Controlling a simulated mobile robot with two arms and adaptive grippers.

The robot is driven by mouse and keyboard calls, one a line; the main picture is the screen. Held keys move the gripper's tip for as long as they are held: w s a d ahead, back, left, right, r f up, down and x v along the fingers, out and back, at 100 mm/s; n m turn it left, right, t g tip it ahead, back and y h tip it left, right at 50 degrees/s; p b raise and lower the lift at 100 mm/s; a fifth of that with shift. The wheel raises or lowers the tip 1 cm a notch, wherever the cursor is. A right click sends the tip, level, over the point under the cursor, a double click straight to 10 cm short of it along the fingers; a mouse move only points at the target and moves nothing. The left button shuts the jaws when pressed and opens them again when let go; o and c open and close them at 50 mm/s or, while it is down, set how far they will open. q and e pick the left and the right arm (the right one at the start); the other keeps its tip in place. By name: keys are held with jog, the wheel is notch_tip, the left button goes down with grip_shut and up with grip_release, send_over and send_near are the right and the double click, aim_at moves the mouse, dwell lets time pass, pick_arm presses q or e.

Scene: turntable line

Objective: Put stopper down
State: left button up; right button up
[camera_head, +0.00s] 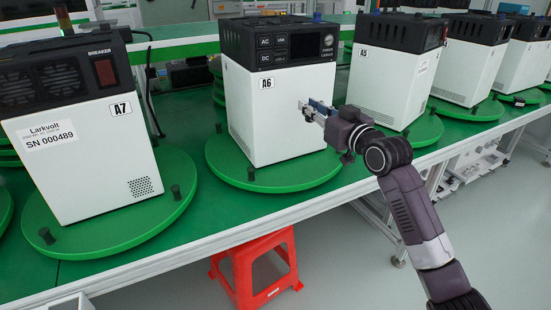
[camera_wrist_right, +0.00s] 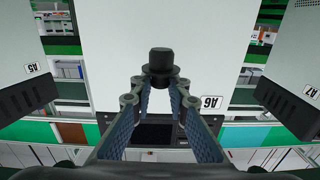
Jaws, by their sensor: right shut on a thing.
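My right gripper (camera_head: 312,111) is shut on a small black stopper (camera_wrist_right: 161,62), which shows between the fingertips in the wrist view. In the head view the gripper is in front of the right part of the white A6 unit (camera_head: 262,115), above its green turntable (camera_head: 220,165); the held stopper cannot be made out there. The A6 turntable has black stoppers near its rim, one at the front (camera_head: 251,173) and one at the left (camera_head: 218,128). My left gripper is not in view.
The A7 unit (camera_head: 85,165) stands on its own turntable (camera_head: 110,228) at the left. The A5 unit (camera_head: 385,80) and several more stand to the right. A red stool (camera_head: 262,262) is under the bench. Bare green bench shows between the A7 and A6 turntables.

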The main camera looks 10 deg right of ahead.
jog(key=d+r, duration=0.1)
jog(key=w+d+r+b, duration=0.1)
jog(key=d, duration=0.1)
jog(key=w+d+r+b, duration=0.1)
jog(key=shift+w+d+r, duration=0.15)
jog(key=shift+w+r, duration=0.1)
jog(key=shift+r, duration=0.1)
jog(key=shift+d+f+b, duration=0.1)
jog(key=shift+f+b, duration=0.25)
jog(key=b, duration=0.2)
send_near(311, 144)
jog(key=w+r, duration=0.1)
jog(key=w+a+r, duration=0.1)
jog(key=w+r, duration=0.1)
jog(key=w+a+r, duration=0.1)
jog(key=shift+w+r, duration=0.3)
jog(key=shift+r, duration=0.05)
notch_tip(311, 144, down, 4)
jog(key=shift+f+b, duration=0.1)
jog(key=shift+b, duration=0.6)
jog(key=shift+f, duration=0.3)
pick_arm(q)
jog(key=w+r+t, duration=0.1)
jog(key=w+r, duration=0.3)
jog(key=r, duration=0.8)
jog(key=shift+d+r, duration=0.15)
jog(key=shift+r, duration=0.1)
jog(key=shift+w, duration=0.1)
